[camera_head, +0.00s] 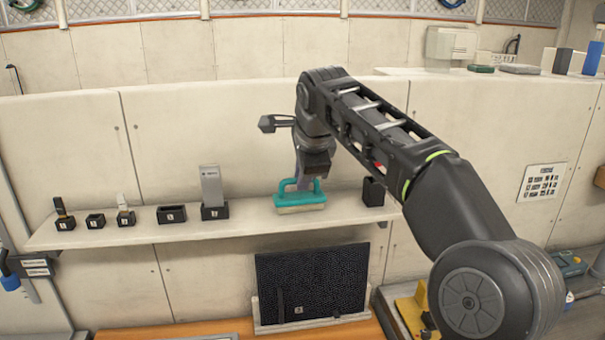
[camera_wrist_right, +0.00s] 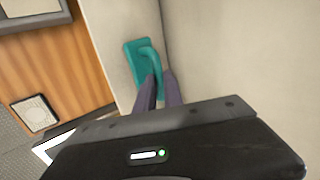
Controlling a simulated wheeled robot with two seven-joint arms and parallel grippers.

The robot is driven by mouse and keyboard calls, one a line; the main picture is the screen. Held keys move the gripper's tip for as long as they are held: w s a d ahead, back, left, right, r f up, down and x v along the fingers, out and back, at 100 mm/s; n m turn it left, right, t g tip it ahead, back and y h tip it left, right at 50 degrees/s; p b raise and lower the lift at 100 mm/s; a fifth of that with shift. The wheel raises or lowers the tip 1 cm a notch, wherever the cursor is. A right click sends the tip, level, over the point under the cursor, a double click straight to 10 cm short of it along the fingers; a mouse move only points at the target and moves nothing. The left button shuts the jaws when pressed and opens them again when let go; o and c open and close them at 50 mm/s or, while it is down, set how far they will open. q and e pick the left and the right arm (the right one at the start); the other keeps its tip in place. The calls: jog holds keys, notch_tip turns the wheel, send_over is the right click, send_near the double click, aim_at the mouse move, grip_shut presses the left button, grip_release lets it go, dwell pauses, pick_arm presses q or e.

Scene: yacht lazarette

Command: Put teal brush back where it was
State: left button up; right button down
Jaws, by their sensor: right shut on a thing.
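The teal brush (camera_head: 300,199) has a loop handle and a pale underside. It is at the shelf (camera_head: 240,230), toward its right part; I cannot tell whether it touches the shelf top. My right gripper (camera_head: 304,182) points down and is shut on the brush's handle. In the right wrist view the brush (camera_wrist_right: 138,65) shows beyond the purple-grey fingers (camera_wrist_right: 160,88), with the handle between them. My left gripper is not in view.
On the shelf's left stand several black holders: an empty-looking small one (camera_head: 95,220), a wide one (camera_head: 171,214), and one with a tall grey block (camera_head: 211,187). A black holder (camera_head: 373,191) stands right of the brush. A dark panel (camera_head: 310,282) is below the shelf.

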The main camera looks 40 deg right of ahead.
jog(key=c, duration=1.5)
grip_release()
jog(key=shift+o, duration=0.2)
jog(key=shift+f, duration=0.15)
jog(key=shift+b, duration=0.3)
jog(key=v, duration=0.7)
jog(key=shift+s+r+p, duration=0.15)
jog(key=shift+r+p, duration=0.15)
jog(key=shift+p, duration=0.05)
